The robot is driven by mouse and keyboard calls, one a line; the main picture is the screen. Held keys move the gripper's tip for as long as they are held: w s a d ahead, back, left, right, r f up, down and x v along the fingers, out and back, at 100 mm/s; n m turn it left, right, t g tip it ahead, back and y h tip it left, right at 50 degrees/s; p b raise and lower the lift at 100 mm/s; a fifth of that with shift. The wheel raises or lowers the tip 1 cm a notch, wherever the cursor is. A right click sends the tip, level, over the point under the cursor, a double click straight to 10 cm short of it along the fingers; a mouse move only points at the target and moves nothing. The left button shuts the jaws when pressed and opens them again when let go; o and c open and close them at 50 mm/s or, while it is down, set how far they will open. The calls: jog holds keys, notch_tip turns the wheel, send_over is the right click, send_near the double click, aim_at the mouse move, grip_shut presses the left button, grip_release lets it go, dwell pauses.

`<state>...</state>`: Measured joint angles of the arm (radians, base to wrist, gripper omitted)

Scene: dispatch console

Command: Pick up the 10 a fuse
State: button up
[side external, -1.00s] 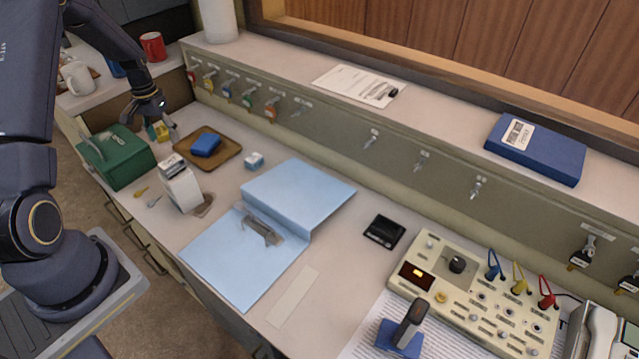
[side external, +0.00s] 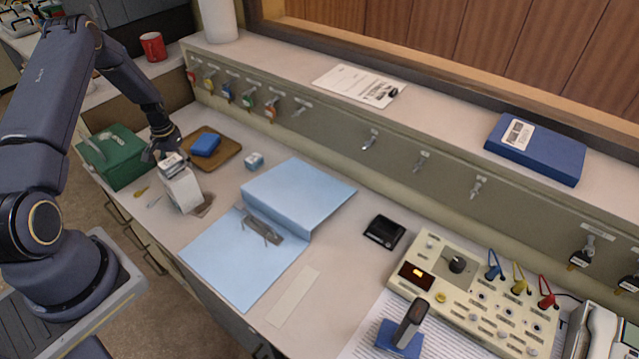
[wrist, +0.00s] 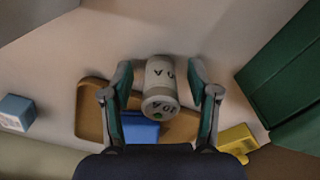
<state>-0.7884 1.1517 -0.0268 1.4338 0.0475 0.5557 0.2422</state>
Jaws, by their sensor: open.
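The 10 A fuse, a pale grey cylinder (wrist: 160,86) marked "10 A", shows in the wrist view between the two spread fingers of my gripper (wrist: 161,82). The fingers are open, one on each side of it; I cannot tell whether either touches it.
The green box (side external: 119,160) is left, the brown tray (side external: 228,151) with a blue block (side external: 206,144) right. A yellow block (wrist: 238,140) and small blue-white box (wrist: 16,111) are nearby. A blue binder (side external: 230,262) lies right.

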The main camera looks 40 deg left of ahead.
grip_shut()
dwell(0.4)
jog(key=shift+r, duration=0.1)
